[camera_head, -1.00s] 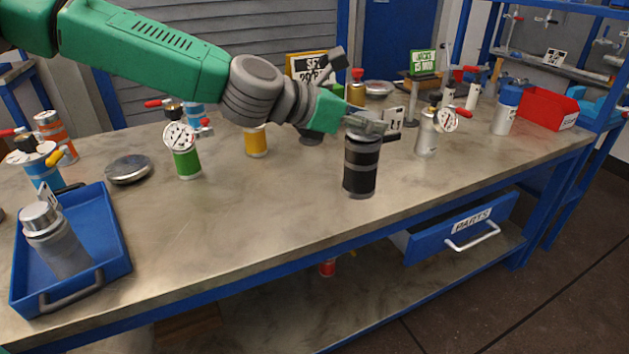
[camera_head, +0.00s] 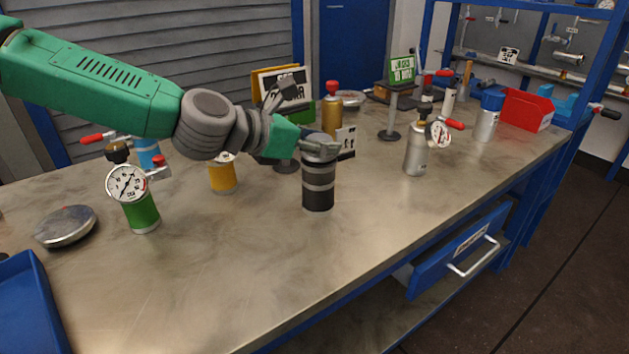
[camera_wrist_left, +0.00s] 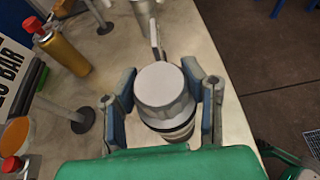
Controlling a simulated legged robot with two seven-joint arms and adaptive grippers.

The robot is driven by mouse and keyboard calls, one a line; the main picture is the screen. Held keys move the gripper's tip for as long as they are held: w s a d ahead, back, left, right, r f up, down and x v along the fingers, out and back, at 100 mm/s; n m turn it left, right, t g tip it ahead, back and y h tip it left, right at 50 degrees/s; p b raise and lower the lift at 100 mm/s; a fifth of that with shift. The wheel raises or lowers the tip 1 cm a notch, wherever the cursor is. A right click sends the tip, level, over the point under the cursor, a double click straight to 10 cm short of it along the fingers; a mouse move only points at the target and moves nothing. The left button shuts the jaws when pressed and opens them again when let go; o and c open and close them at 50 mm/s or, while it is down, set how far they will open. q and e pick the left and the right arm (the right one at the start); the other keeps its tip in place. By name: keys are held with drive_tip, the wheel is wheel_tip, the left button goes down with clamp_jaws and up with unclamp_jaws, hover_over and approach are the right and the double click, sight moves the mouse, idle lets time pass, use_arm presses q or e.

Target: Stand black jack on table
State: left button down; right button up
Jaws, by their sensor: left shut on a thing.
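The black jack (camera_head: 318,180) is a dark cylinder with grey bands and a grey top. It is upright over the middle of the table (camera_head: 240,265). My left gripper (camera_head: 320,146) is shut on its top, reaching in from the left. In the left wrist view, the jack's round grey cap (camera_wrist_left: 163,88) sits between the two fingers of the left gripper (camera_wrist_left: 162,92). I cannot tell whether the jack's base touches the table or is slightly above it.
A green gauge canister (camera_head: 142,213) and a yellow one (camera_head: 222,175) stand to the left. A silver gauge vessel (camera_head: 415,155) stands to the right. A blue tray (camera_head: 28,310) is at the lower left. Table in front of the jack is clear.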

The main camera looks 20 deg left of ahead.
sight(315, 166)
use_arm(q)
drive_tip(key=shift+w+a+f, duration=0.1)
drive_tip(key=shift+f, duration=0.45)
drive_tip(key=a+f, duration=0.1)
drive_tip(key=f, duration=0.1)
drive_tip(key=a+f+b, duration=0.1)
drive_tip(key=a+f, duration=0.1)
drive_tip(key=shift+a, duration=0.1)
drive_tip(key=shift+f, duration=0.2)
drive_tip(key=shift+d, duration=0.25)
drive_tip(key=shift+d+r, duration=0.15)
drive_tip(key=shift+d, duration=1)
drive_tip(key=c, duration=1.1)
unclamp_jaws()
drive_tip(key=shift+o, duration=0.6)
drive_tip(key=shift+a, duration=0.3)
drive_tip(key=shift+a+f, duration=0.3)
drive_tip(key=shift+a, duration=0.55)
drive_tip(key=shift+d+r, duration=0.1)
drive_tip(key=shift+d, duration=0.75)
drive_tip(key=shift+r, duration=0.15)
drive_tip(key=p+v, duration=0.3)
drive_tip(key=v, duration=0.9)
drive_tip(key=shift+a, duration=0.45)
use_arm(e)
drive_tip(key=shift+a+r, duration=0.25)
drive_tip(key=shift+r, duration=0.25)
drive_tip(key=shift+a+r, duration=0.2)
drive_tip(key=shift+r, duration=0.3)
